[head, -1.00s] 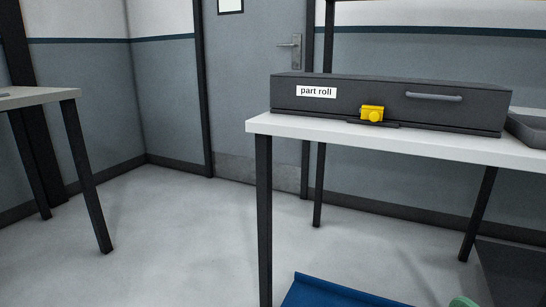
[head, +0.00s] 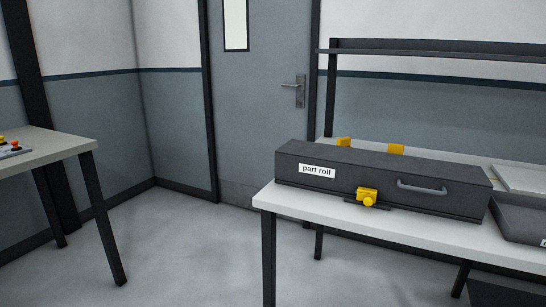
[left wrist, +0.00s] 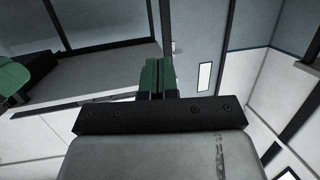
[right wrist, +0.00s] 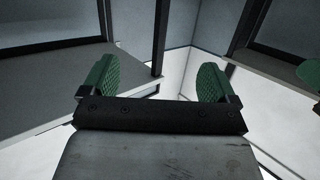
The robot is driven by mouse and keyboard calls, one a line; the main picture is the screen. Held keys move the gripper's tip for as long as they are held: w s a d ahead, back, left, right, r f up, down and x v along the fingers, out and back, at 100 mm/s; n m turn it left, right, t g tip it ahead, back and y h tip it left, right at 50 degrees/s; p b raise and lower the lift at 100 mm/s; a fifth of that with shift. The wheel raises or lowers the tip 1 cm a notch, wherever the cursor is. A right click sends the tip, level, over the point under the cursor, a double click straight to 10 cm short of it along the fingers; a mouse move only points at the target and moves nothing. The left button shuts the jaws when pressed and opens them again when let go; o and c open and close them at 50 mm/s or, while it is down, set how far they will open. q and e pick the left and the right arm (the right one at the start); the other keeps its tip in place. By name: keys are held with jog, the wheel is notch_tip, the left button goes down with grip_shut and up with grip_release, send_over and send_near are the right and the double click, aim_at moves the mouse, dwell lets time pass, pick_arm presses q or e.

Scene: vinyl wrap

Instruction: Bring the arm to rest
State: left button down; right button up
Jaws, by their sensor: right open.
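My left gripper (left wrist: 157,78) shows in the left wrist view with its two green fingers together. It is shut, and I see nothing between the fingers. My right gripper (right wrist: 158,82) shows in the right wrist view with its green fingers wide apart. It is open and empty. Both grippers point towards the upper walls and window frames, with nothing touching them. Neither gripper shows in the head view.
A long dark case (head: 390,185) labelled "part roll" (head: 317,171), with a yellow latch (head: 367,196), lies closed on the white table (head: 290,203). A dark tray (head: 525,221) stands right of it. Another table (head: 50,153) is at left. Floor (head: 180,245) between is clear.

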pick_arm(q)
jog(key=s+a+f+g+y+p, duration=0.1)
jog(key=s+a+f+g+p, duration=0.2)
jog(key=s, duration=0.7)
jog(key=s+a+f+g+y+p, duration=0.1)
jog(key=s+a+f+g+p, duration=0.2)
jog(key=s, duration=0.6)
jog(key=s+a+f+g+y+p, duration=0.1)
jog(key=s+a+f+g+p, duration=0.2)
jog(key=s+g+p, duration=0.4)
jog(key=s+p, duration=0.1)
jog(key=s, duration=0.2)
jog(key=shift+s+f+n+y, duration=0.2)
jog(key=shift+s+n+y, duration=0.1)
jog(key=shift+s+y, duration=0.1)
pick_arm(e)
jog(key=s+d+f+g+h, duration=0.1)
jog(key=s+d+f+g, duration=0.2)
jog(key=s, duration=0.7)
jog(key=s+d+f+g+h, duration=0.1)
jog(key=s+d+f+g, duration=0.2)
jog(key=s, duration=0.6)
jog(key=s+d+f+g+h, duration=0.1)
jog(key=s+d+f+g, duration=0.2)
jog(key=s+g, duration=0.4)
jog(key=s, duration=0.3)
jog(key=shift+s+f+m+h, duration=0.2)
jog(key=shift+s+m+h, duration=0.1)
jog(key=shift+s+h, duration=0.1)
